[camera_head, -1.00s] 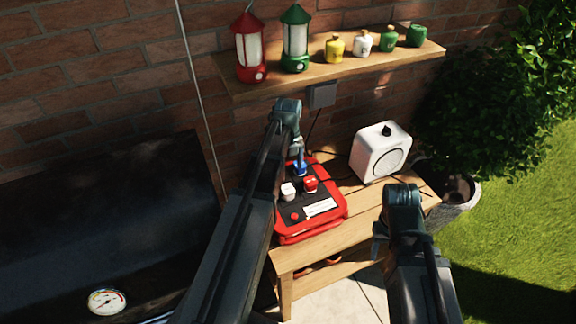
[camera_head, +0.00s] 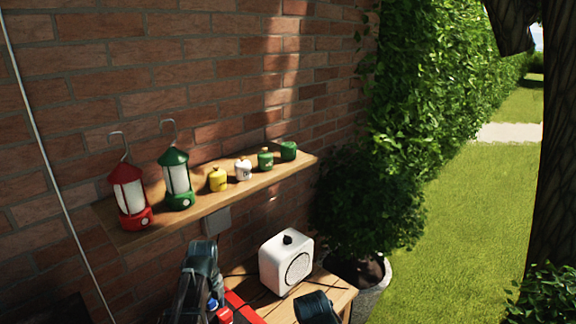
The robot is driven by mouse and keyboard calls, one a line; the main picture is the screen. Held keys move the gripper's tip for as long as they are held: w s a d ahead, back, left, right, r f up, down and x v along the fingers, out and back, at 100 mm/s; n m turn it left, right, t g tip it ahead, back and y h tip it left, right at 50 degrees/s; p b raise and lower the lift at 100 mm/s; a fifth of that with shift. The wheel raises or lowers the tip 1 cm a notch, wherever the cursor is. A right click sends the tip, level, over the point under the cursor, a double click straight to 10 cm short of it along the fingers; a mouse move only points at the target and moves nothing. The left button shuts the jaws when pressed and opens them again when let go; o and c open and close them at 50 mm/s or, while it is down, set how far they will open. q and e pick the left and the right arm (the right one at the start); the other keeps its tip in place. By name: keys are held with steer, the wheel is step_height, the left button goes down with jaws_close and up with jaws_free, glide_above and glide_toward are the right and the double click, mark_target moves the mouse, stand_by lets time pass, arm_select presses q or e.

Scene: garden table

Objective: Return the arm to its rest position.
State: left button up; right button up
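My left arm reaches up from the bottom edge in the head view, and its wrist and gripper end (camera_head: 204,258) stand over the left part of the wooden table, beside a red box (camera_head: 242,306). Its fingers are hidden behind the wrist. A small blue plug (camera_head: 212,303) and a red plug (camera_head: 225,315) show next to it; I cannot tell whether the gripper touches them. My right arm's end (camera_head: 316,308) shows only at the bottom edge, in front of the table, and its fingers cannot be made out.
A white radio-like box (camera_head: 286,263) stands on the table (camera_head: 337,291). Above, a wall shelf (camera_head: 250,190) holds a red lantern (camera_head: 130,197), a green lantern (camera_head: 176,180) and several small canisters. A grey wall box (camera_head: 217,222) hangs below. A potted bush (camera_head: 372,276) stands right.

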arm_select(q)
steer(key=s+d+n+y, duration=0.1)
steer(key=s+d+n, duration=1.4)
steer(key=d+n, duration=0.2)
steer(key=shift+s+d+n, duration=0.2)
steer(key=shift+s+n, duration=0.2)
steer(key=shift+n, duration=0.2)
